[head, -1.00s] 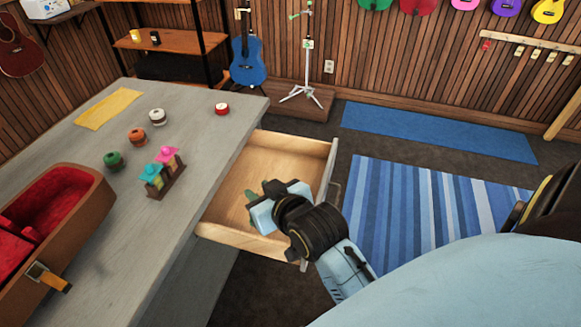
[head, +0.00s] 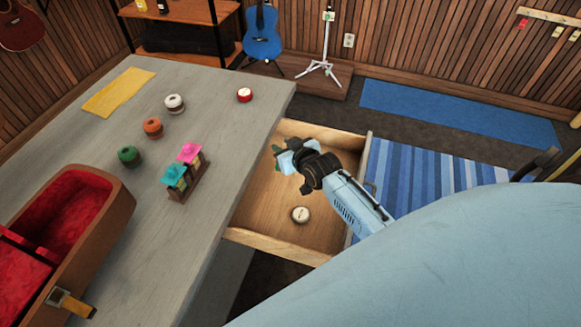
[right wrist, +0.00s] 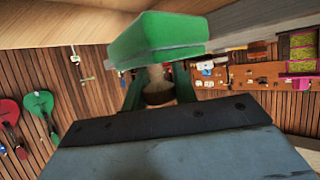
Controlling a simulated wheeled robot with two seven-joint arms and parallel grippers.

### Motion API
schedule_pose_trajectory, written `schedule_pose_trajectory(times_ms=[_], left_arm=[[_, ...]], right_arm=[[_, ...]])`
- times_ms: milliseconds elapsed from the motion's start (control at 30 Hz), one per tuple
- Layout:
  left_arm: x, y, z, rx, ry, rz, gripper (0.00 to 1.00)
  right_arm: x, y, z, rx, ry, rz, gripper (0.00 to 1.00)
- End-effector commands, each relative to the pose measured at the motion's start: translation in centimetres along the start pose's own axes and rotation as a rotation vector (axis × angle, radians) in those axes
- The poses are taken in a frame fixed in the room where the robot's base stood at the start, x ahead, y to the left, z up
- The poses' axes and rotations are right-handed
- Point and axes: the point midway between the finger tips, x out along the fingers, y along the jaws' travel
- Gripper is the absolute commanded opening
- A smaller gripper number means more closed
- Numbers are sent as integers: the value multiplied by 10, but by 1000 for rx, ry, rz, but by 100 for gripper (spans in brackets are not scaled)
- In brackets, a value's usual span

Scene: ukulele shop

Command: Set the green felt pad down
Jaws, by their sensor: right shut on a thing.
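The green felt pad (right wrist: 157,37) is a bright green block in the right wrist view, at the ends of my right gripper's fingers (right wrist: 158,82). In the head view only a small green bit (head: 277,150) shows beside my right gripper (head: 281,158), the rest hidden by the gripper. My right gripper is shut on the pad, over the far part of the open drawer (head: 262,217). I cannot tell whether the pad touches the drawer. My left gripper is not in view.
A round white-topped item (head: 301,215) lies in the drawer. The grey counter (head: 215,130) holds a small rack (head: 188,180) with pink and teal pieces, several round pots, a yellow cloth (head: 118,92) and a red-lined case (head: 78,215). Much of the drawer floor is bare.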

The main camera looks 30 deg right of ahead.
Motion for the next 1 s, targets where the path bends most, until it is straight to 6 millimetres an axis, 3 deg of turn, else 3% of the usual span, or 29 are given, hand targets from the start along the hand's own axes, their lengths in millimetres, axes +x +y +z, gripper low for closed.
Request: schedule_pose_trajectory(times_ms=[33,100,200,333,567,800,1000], left_arm=[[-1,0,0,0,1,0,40],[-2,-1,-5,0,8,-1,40],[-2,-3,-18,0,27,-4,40],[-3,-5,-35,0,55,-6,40],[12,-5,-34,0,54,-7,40],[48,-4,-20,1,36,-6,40],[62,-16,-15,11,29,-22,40]], right_arm=[[11,21,3,8,1,23,4],[21,44,7,24,5,50,4],[30,70,11,44,11,83,4],[36,91,14,61,17,111,4],[43,97,29,66,19,120,4],[59,96,61,65,18,119,4],[65,96,74,65,18,119,4]])
